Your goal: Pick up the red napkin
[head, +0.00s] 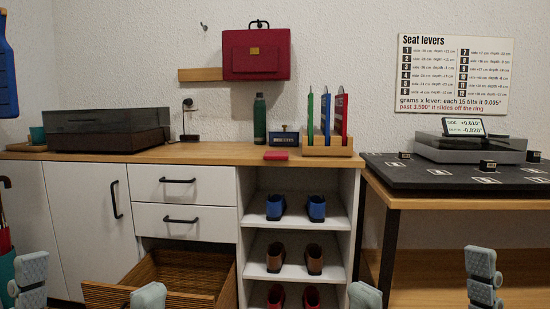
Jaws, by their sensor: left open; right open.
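A small flat red item (276,155), which looks like the folded red napkin, lies near the front edge of the wooden counter top (215,153). It is in front of a small dark blue box (283,137). My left gripper (89,287) is open at the bottom left, with its two grey fingertips wide apart and nothing seen between them but the cabinet and open drawer behind. My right gripper (424,287) is open at the bottom right and empty. Both are well apart from the red item and low in the view.
A green bottle (260,118) and a wooden rack with coloured boards (327,143) stand close to the red item. Shoe shelves (292,220) are under the counter. A dark table (440,185) with a scale is at right.

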